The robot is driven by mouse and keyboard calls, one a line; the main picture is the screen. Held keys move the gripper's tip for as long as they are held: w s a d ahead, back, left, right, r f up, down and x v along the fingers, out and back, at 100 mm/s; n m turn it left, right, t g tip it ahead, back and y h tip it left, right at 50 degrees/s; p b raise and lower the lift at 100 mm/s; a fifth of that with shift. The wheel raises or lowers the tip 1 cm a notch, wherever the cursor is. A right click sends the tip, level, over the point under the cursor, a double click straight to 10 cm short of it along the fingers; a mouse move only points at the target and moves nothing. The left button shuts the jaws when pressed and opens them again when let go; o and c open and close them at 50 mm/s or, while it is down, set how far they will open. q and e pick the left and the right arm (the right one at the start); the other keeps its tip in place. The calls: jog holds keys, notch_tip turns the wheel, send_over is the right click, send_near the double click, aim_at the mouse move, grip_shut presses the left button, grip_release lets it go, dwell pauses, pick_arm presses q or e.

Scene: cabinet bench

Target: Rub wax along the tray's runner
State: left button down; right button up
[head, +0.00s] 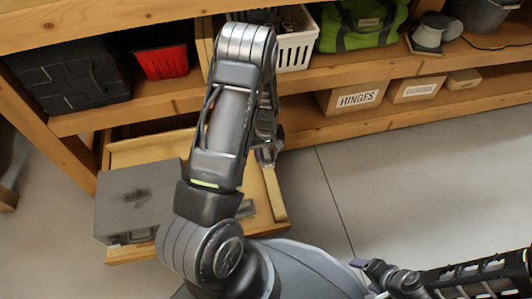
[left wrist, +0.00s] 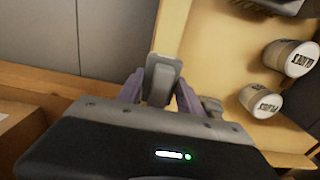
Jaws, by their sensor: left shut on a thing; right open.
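The wooden tray (head: 150,152) is pulled out below the bench shelves. Its runner is the pale strip (head: 274,192) along its right side, and it also shows in the left wrist view (left wrist: 171,30). My left gripper (head: 266,152) is over the tray's right side, partly hidden by its own arm. In the left wrist view its purple fingers (left wrist: 159,94) are shut on a grey rounded block (left wrist: 163,72), perhaps the wax. The block overlaps the runner in that picture; I cannot tell whether they touch. My right gripper (head: 370,268) is open, low in the head view, away from the tray.
A grey metal case (head: 138,200) sits on the tray's left part. Labelled tins (left wrist: 290,58) stand inside the tray. A black case (head: 70,75), red bin (head: 162,62), white basket (head: 297,48) and hinges box (head: 352,97) occupy shelves. Floor right of the tray is clear.

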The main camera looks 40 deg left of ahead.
pick_arm(q)
jog(key=shift+r+p, duration=2)
jog(key=shift+r, duration=0.8)
jog(key=shift+r+p, duration=1.25)
jog(key=shift+r, duration=0.3)
jog(key=shift+f, duration=0.1)
